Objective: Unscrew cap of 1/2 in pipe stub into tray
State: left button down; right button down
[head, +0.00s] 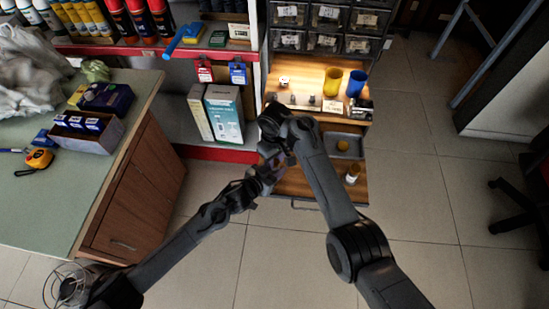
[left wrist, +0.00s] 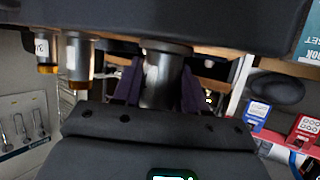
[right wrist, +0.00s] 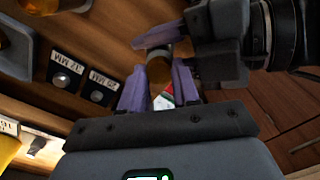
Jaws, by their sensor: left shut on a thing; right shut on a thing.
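My left gripper (head: 268,176) and right gripper (head: 272,152) meet over the left front of the wooden drawer board. In the left wrist view, my left fingers (left wrist: 158,88) are shut around a grey metal pipe stub (left wrist: 160,72); its ends are partly hidden. In the right wrist view, my right fingers (right wrist: 158,84) are shut on an amber cap (right wrist: 159,69), with a purple finger of the left gripper close beyond it. I cannot tell whether cap and stub are still joined. The grey tray (head: 357,152) stands at the board's right side with one amber piece (head: 343,145) in it.
A labelled stub with amber (head: 352,174) stands in front of the tray. Labelled holes (right wrist: 62,80) are in the board. A yellow cup (head: 332,82) and blue cup (head: 356,83) stand on the lit shelf behind. The green counter (head: 135,100) is at left; floor in front is clear.

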jog(key=n, duration=0.6)
jog(key=shift+n, duration=0.4)
jog(key=shift+a, duration=0.15)
jog(key=shift+r, duration=0.25)
jog(key=shift+r, duration=0.8)
jog(key=shift+r, duration=0.1)
